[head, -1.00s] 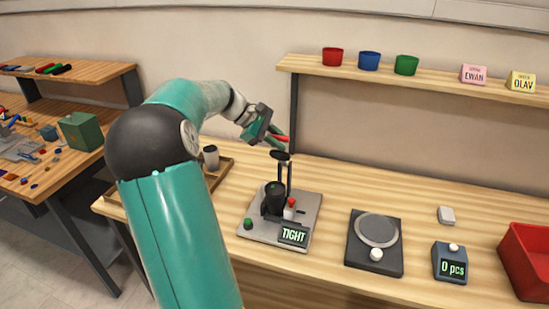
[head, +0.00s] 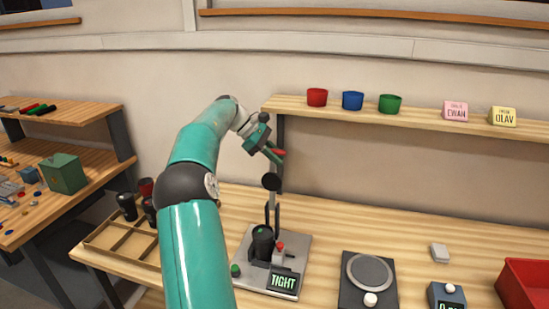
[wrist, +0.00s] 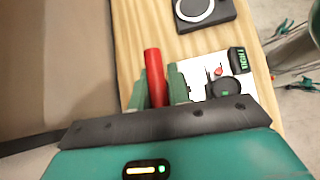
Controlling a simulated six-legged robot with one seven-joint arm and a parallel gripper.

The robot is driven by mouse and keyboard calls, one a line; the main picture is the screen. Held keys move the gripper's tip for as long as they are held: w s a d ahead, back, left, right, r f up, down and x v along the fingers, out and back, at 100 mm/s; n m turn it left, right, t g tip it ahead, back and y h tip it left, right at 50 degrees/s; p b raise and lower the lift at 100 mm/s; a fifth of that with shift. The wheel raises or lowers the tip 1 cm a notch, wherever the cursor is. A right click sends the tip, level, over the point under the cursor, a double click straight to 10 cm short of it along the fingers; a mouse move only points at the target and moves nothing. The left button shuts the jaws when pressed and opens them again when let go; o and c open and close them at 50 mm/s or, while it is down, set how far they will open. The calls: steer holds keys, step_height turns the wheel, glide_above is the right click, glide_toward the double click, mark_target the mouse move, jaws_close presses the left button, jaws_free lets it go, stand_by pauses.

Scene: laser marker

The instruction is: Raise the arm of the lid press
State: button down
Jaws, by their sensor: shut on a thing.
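The lid press (head: 246,270) stands on the bench, a grey plate with a black cup (head: 262,243) on it and a display (head: 285,281) reading TIGHT. Its raised arm carries a black disc (head: 271,182) well above the cup and ends in a red handle (head: 279,154). My gripper (head: 272,153) is above the press, shut on the red handle. In the wrist view the red handle (wrist: 155,75) sits between my two green fingers, and the press plate (wrist: 198,82) lies beyond to the right. The arm's hinge is partly hidden.
A wooden tray (head: 97,243) with dark jars (head: 127,206) is left of my arm. A scale (head: 370,272), a counter box (head: 446,296) and a red bin (head: 528,285) are to the right. A shelf (head: 420,117) with coloured cups runs behind.

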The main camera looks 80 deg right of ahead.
steer(key=shift+d, duration=0.25)
steer(key=shift+w+r, duration=0.1)
steer(key=c, duration=1.4)
jaws_free()
steer(key=shift+o, duration=0.2)
steer(key=shift+v, duration=3.7)
steer(key=shift+w+a, duration=0.1)
